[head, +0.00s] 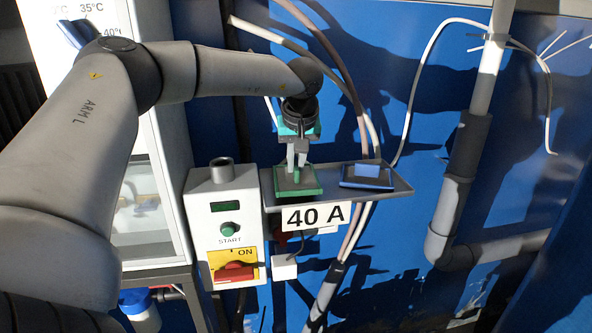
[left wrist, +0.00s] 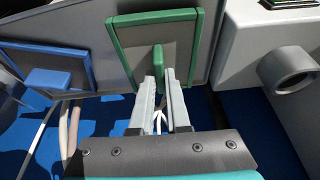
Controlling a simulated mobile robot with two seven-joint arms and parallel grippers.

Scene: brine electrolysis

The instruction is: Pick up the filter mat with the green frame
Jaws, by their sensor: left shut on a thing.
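The filter mat with the green frame (head: 312,190) lies on the left part of a grey shelf (head: 393,198) in the head view. It has a grey middle and an upright green grip tab. In the left wrist view the green-framed mat (left wrist: 193,42) is at the top centre, with its tab (left wrist: 157,64) between the fingertips. My left gripper (head: 297,168) comes down from above and is shut on the tab. In the left wrist view the fingers of my left gripper (left wrist: 161,82) reach the tab. My right gripper is not in view.
A blue-framed mat (head: 367,183) with a blue tab lies on the shelf to the right. A control box (head: 226,217) with a START button and a red switch stands close on the left. Cables and a grey pipe (head: 455,190) run along the blue wall.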

